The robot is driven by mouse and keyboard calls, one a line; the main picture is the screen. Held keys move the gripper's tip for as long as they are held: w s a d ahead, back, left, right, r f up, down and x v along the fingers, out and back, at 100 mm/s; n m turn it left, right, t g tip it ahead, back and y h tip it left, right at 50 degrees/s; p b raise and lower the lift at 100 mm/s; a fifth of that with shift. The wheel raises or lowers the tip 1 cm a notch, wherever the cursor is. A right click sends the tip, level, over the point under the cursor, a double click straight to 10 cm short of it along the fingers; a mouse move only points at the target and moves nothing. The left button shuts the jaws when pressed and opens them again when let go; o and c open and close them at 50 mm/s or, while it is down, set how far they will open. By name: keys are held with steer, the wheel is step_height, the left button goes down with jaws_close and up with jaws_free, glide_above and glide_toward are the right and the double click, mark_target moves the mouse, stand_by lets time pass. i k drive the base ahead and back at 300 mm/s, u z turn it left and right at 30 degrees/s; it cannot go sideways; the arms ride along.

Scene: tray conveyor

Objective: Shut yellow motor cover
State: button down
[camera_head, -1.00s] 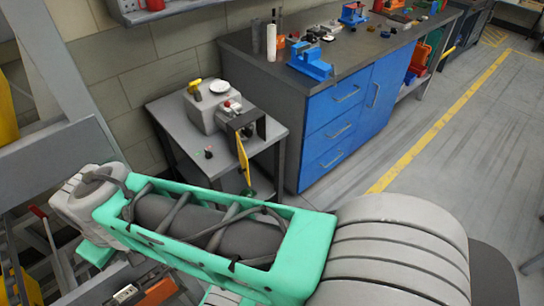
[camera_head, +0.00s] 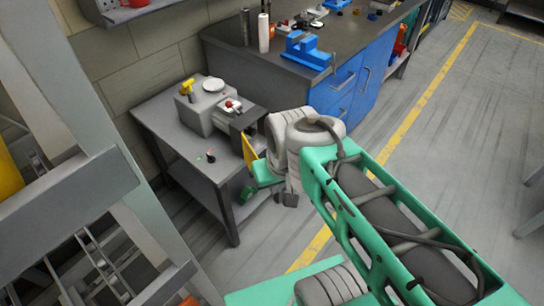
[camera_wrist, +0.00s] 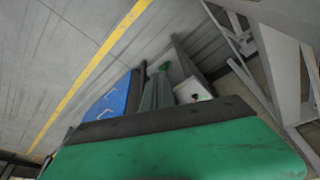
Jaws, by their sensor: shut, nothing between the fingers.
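The yellow motor cover (camera_head: 249,152) is a thin plate at the front right of the grey machine (camera_head: 206,108) on the small side table. It stands out from the machine's dark housing (camera_head: 247,119), seen nearly edge-on. My arm's wrist is just right of the cover in the head view and hides part of that area. I cannot tell whether they touch. My gripper (camera_wrist: 153,76) shows in the wrist view with its fingers together and nothing between them. The cover is not clearly visible in the wrist view.
The grey side table (camera_head: 160,118) stands against the wall. A workbench with blue drawers (camera_head: 343,88) is beyond it, with a blue vise (camera_head: 306,50) on top. A grey frame (camera_head: 80,195) is at the left. Open floor (camera_head: 440,130) lies to the right.

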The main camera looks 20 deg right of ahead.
mark_target(250, 155)
steer(key=u, duration=0.05)
steer(key=k, duration=0.5)
steer(key=z, duration=0.65)
steer(key=i, duration=0.8)
steer(key=u, duration=3.1)
